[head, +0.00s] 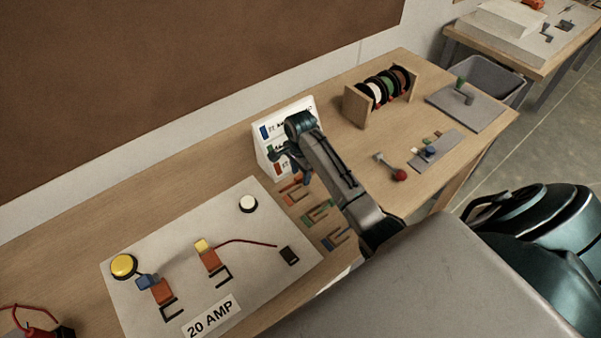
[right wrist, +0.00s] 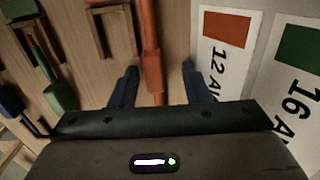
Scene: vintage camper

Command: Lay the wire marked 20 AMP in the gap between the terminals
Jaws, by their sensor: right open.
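The pale board (head: 185,235) bears a label reading 20 AMP (head: 211,317). Two orange terminals, a left one (head: 161,292) and a right one (head: 210,261), stand on it with a gap between them. An orange wire piece (head: 293,187) is on the table right of the board; it also shows in the right wrist view (right wrist: 150,60). My right gripper (right wrist: 160,86) is open, its fingers on either side of the orange piece. In the head view my right arm partly hides it. Green (head: 318,211) and blue (head: 336,238) pieces lie beside it. My left gripper is out of view.
A white chart (head: 312,103) stands close behind my right gripper; its orange patch reads 12 AW and its green one 16 AW, cut off. A spool rack (head: 356,106) stands beyond. A red-handled tool (head: 398,175) lies on the table's right part.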

